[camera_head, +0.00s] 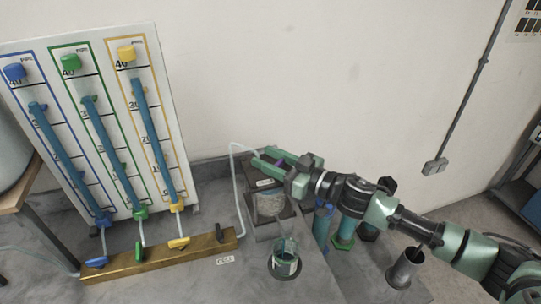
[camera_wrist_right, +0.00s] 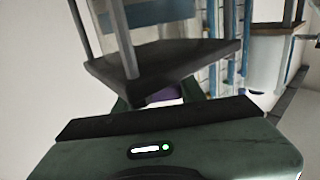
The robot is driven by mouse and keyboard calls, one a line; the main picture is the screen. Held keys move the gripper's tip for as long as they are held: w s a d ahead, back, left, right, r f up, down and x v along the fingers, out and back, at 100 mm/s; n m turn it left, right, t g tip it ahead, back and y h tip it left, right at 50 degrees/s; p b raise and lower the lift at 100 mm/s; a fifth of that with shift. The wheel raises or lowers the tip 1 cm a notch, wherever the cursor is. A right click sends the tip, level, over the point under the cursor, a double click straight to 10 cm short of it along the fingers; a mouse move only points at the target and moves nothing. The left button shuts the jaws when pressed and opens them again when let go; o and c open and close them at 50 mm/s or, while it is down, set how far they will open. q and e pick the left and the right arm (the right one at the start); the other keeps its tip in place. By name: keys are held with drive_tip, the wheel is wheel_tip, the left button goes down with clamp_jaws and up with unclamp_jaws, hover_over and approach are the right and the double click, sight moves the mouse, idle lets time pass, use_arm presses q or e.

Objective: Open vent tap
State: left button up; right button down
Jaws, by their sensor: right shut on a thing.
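A small purple part (camera_head: 279,163), which looks like the vent tap's handle, sits at the top of a dark-framed cell (camera_head: 270,203) with a clear cylinder. My right gripper (camera_head: 266,158) reaches in from the right over the cell, its green fingers on either side of the purple part. It is shut on that part, which also shows between the fingers in the right wrist view (camera_wrist_right: 165,94). The fingers hide most of it, so its turn angle cannot be told. My left gripper is not in view.
A white board (camera_head: 185,125) with three blue tubes stands at the left. A brass manifold (camera_head: 155,262) with blue, green and yellow taps lies before it. A glass beaker (camera_head: 285,265) and a dark metal cup (camera_head: 404,268) stand in front. A thin hose (camera_head: 236,190) runs beside the cell.

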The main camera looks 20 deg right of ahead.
drive_tip(key=shift+r+n+g+y+p, duration=0.25)
drive_tip(key=shift+n+g+y+p, duration=0.2)
drive_tip(key=shift+n+g+y, duration=0.55)
drive_tip(key=shift+s+a+n+g+y, duration=0.15)
drive_tip(key=shift+n+g+y, duration=0.25)
drive_tip(key=shift+g+y, duration=0.15)
drive_tip(key=shift+s+a+f+n+g+y, duration=0.1)
drive_tip(key=shift+n+g+y, duration=0.3)
drive_tip(key=shift+g, duration=0.25)
drive_tip(key=shift+s+a+f+n+g+y, duration=0.1)
drive_tip(key=shift+n+g+y, duration=0.15)
drive_tip(key=shift+n+g, duration=0.3)
drive_tip(key=shift+s+n+g+y+b, duration=0.1)
drive_tip(key=shift+n+g+y+b, duration=0.2)
drive_tip(key=shift+n+g+b, duration=0.35)
drive_tip(key=n+g+b, duration=0.1)
drive_tip(key=g, duration=0.1)
drive_tip(key=n+g+y+b, duration=0.1)
drive_tip(key=g+b, duration=0.1)
drive_tip(key=shift+s+a+f+n+g, duration=0.2)
drive_tip(key=shift+s+n+g, duration=0.1)
drive_tip(key=shift+s+g, duration=0.1)
drive_tip(key=shift+s+r+n+g+b, duration=0.1)
drive_tip(key=shift+s+n+g+b, duration=0.1)
drive_tip(key=shift+n+g+b, duration=0.7)
drive_tip(key=shift+s+r+g+b, duration=0.1)
drive_tip(key=shift+s+g+b, duration=0.05)
drive_tip(key=shift+g+b, duration=0.35)
